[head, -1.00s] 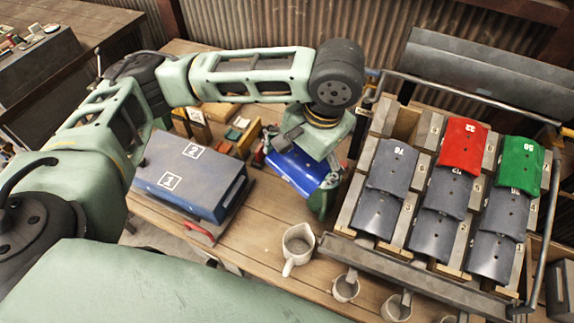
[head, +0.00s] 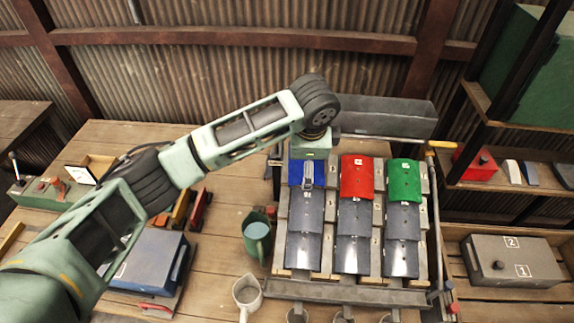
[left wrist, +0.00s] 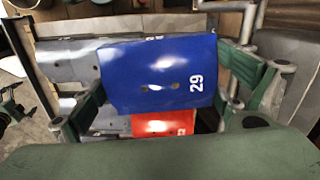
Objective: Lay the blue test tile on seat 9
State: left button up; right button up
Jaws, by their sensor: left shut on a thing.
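The blue tile (head: 294,173), marked 29 in the left wrist view (left wrist: 150,75), is at the far end of the rack's left column. My left gripper (head: 308,182) is over it, fingers along its two sides, shut on it. The gripper hides part of the tile in the head view. I cannot tell whether the tile touches the rack (head: 340,290) or hangs just above it. The seat number under it is not readable. My right gripper is not in view.
A red tile (head: 357,177) and a green tile (head: 405,180) lie at the far end of the middle and right columns. Grey tiles (head: 304,249) overlap below. A green jug (head: 257,235) and a pale jug (head: 247,292) stand left of the rack.

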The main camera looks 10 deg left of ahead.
pick_arm(q)
jog(key=shift+w+d+r+m, duration=0.2)
jog(key=shift+d+r+m, duration=0.1)
jog(key=shift+d, duration=0.05)
jog(key=shift+w+d+f, duration=0.1)
jog(key=shift+w+d, duration=0.1)
jog(key=shift+d, duration=0.05)
jog(key=b+x, duration=0.4)
jog(key=x, duration=0.2)
jog(key=shift+s+f+b, duration=0.3)
jog(key=shift+f+b, duration=0.05)
jog(key=shift+b, duration=0.05)
jog(key=o, duration=1)
